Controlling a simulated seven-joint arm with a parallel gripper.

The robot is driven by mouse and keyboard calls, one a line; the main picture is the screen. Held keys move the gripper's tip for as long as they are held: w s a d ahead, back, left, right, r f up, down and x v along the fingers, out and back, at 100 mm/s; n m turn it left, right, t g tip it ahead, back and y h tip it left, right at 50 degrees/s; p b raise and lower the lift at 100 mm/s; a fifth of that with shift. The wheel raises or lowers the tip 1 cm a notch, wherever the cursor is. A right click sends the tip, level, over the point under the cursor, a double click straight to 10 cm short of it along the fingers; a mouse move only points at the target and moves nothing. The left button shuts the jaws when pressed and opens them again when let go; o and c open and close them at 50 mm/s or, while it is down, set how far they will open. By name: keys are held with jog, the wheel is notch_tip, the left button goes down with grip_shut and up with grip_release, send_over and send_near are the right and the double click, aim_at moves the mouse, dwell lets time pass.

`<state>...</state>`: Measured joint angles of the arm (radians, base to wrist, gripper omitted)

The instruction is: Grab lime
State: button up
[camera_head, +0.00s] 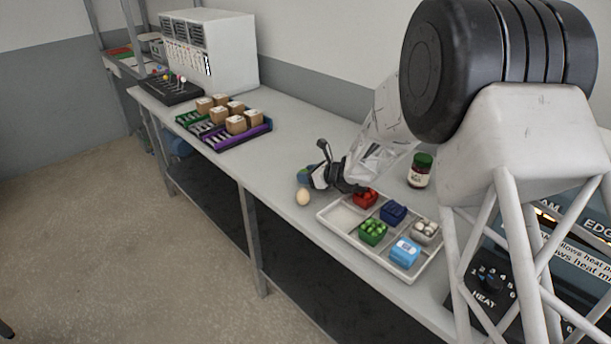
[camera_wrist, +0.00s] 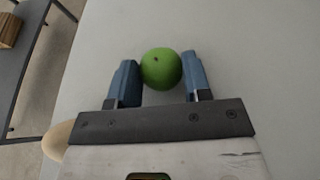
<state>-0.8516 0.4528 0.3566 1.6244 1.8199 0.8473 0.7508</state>
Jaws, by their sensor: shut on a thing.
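The lime (camera_wrist: 161,68) is round and green and sits between the two blue fingers of my gripper (camera_wrist: 161,82) in the wrist view. My gripper is shut on it, with a finger against each side. In the head view my gripper (camera_head: 308,178) is low over the table, left of the tray and just behind the egg. The lime cannot be made out in the head view, and whether it touches the table is unclear.
An egg (camera_head: 303,197) stands close to my gripper; part of it shows in the wrist view (camera_wrist: 57,140). A white tray (camera_head: 338,215) with several coloured boxes lies to the right. The table (camera_head: 285,150) is clear toward the purple rack (camera_head: 262,128).

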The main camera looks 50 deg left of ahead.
jog(key=shift+r, duration=0.15)
jog(key=shift+r, duration=4.9)
